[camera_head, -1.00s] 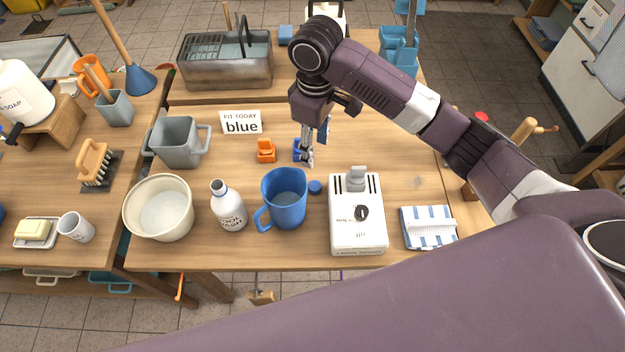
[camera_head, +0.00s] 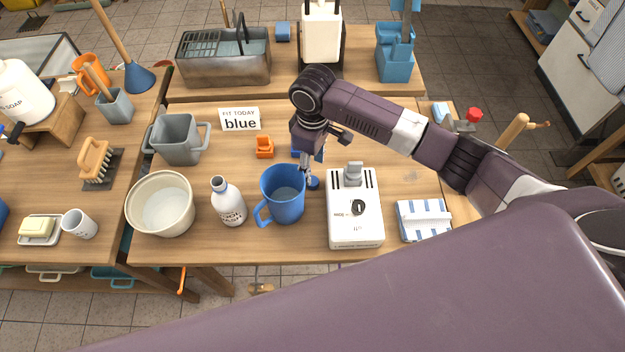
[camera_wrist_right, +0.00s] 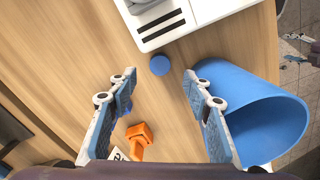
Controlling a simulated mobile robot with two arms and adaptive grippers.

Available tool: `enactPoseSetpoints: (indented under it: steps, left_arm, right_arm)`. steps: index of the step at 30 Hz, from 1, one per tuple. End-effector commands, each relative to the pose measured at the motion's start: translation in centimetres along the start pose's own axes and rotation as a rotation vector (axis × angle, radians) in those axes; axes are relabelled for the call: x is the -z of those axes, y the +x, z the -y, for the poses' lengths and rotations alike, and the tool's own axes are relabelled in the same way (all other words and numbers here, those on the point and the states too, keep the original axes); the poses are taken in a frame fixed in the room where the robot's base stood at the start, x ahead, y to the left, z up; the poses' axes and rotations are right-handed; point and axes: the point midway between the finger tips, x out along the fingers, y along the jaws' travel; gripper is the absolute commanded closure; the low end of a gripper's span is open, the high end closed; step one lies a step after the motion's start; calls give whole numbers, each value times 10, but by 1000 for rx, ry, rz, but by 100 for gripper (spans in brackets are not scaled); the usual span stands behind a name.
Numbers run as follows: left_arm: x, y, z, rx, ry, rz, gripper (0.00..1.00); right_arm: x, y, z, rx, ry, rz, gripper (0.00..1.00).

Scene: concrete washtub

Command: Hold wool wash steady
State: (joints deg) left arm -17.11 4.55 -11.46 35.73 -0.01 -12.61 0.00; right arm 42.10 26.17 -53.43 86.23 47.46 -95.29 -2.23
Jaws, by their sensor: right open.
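The wool wash (camera_head: 230,204) is a white bottle with dark lettering, upright on the table between a cream basin and a blue jug. Its neck looks uncapped in the head view. My right gripper (camera_head: 308,182) points down just right of the blue jug (camera_head: 284,200), well to the right of the bottle. In the right wrist view my right gripper (camera_wrist_right: 160,90) is open and empty, with a small round blue cap (camera_wrist_right: 160,65) beyond its fingertips. One finger is close to the jug (camera_wrist_right: 255,110); contact cannot be told. The bottle is outside the wrist view. My left gripper is not in view.
A white appliance (camera_head: 355,220) stands right of the jug, with a striped cloth (camera_head: 425,220) beyond it. The cream basin (camera_head: 161,205) is left of the bottle. An orange piece (camera_head: 264,147) and a "blue" sign (camera_head: 239,119) stand behind. The table's front edge is close.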

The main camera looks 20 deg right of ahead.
Motion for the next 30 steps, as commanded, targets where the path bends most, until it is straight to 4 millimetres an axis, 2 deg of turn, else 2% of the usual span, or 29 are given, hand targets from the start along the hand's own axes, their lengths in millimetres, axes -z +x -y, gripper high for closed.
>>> enactPoseSetpoints:
  steps: [7,15,18,30]
  left_arm:
    - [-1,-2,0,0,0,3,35]
    - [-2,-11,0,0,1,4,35]
    - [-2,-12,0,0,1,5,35]
    - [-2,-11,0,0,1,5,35]
  right_arm:
    - [-1,7,0,1,1,2,54]
    - [-1,50,0,0,1,3,54]
    - [-1,59,0,0,1,2,54]
    - [-1,62,0,-1,0,1,56]
